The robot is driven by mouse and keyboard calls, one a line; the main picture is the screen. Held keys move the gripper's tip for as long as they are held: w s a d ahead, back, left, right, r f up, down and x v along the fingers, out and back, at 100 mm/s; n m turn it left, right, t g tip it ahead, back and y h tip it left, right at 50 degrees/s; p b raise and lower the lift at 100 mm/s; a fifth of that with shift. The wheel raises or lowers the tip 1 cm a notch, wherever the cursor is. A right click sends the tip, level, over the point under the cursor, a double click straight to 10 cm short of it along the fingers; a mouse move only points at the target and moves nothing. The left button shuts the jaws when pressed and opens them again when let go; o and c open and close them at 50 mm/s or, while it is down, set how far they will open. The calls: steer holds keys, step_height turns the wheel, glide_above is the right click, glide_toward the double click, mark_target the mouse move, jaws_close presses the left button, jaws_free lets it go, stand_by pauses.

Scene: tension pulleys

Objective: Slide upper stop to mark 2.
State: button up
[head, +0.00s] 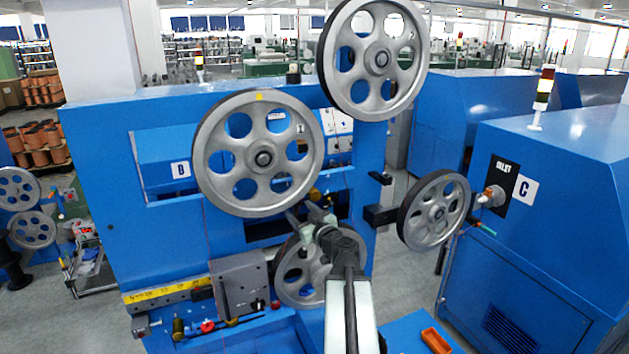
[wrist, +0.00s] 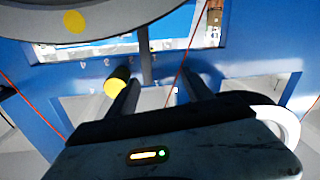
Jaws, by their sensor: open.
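My gripper (head: 312,218) is at the blue machine's front, just right of and below the large spoked pulley (head: 208,165). In the wrist view my gripper (wrist: 160,90) has its two dark fingers apart, with nothing seen between them. A yellow-ended knob (wrist: 117,78) shows beside the left finger; I cannot tell if they touch. A dark upright bar (wrist: 147,62) stands just beyond the fingers, by a row of small pale marks (wrist: 107,63). I cannot tell for sure which part is the upper stop, nor read mark 2.
Another large pulley (head: 335,92) is above right, and a smaller one (head: 408,222) sticks out at the right. A lower pulley (head: 291,285) is partly behind my arm. A thin red wire (wrist: 187,45) crosses beyond the fingers. A grey block (head: 238,285) is at lower left.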

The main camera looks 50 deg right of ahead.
mark_target(315, 196)
steer(key=s+d, duration=0.1)
steer(key=d, duration=0.1)
steer(key=s+d+r+m+h, duration=0.1)
steer(key=s+d, duration=0.1)
steer(key=s+d+r+h, duration=0.1)
steer(key=s+d, duration=0.1)
steer(key=shift+s+g+p, duration=0.15)
steer(key=shift+g+p, duration=0.2)
steer(key=shift+g, duration=0.05)
steer(key=x, duration=0.8)
steer(key=shift+a+f, duration=0.1)
steer(key=shift+a, duration=0.05)
jaws_close()
steer(key=shift+a, duration=0.2)
